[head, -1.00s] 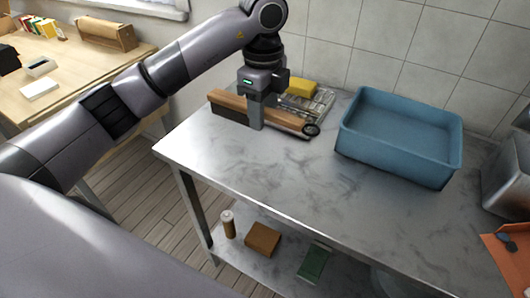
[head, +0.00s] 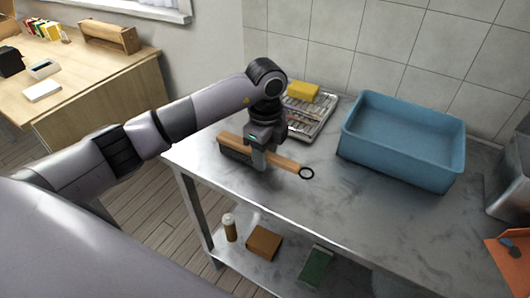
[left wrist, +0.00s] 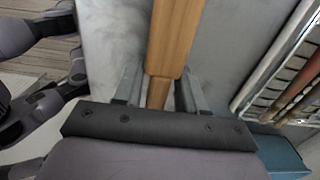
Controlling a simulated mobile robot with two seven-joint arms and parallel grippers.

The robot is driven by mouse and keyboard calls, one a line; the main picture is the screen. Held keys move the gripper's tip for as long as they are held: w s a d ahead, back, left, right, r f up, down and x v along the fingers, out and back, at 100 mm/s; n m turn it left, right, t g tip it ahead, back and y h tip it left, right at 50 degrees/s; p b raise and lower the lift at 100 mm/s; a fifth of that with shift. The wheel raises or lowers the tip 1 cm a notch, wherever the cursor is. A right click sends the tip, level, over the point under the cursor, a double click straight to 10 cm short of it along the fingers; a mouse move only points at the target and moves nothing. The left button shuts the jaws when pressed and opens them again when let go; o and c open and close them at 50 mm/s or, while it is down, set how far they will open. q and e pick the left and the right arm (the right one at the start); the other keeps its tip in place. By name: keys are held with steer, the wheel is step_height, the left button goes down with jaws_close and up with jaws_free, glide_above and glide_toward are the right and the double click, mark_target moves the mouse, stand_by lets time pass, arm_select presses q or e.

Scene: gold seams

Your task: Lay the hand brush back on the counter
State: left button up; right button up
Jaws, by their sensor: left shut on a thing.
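The hand brush (head: 286,162) has a wooden back and handle, dark bristles on its left part and a black ring at its right end. My left gripper (head: 260,166) is shut on the brush near its middle, pointing down. In the left wrist view the brush's wood (left wrist: 172,40) runs between the two fingers of the gripper (left wrist: 158,92). The brush is low over the grey marbled counter (head: 330,210), near its left end; I cannot tell whether it touches. My right gripper is not in view.
Behind the brush, a metal tray (head: 315,128) holds tools, with a yellow sponge (head: 302,91) at its back. A blue basin (head: 400,150) stands to the right. The counter's front middle is clear. A lower shelf holds a brown block (head: 264,243) and other items.

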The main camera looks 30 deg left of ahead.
arm_select(q)
steer(key=shift+f, duration=0.1)
steer(key=o, duration=1.1)
steer(key=shift+c, duration=0.2)
steer(key=shift+r, duration=0.25)
step_height(320, 180, up, 12)
steer(key=shift+f, duration=0.15)
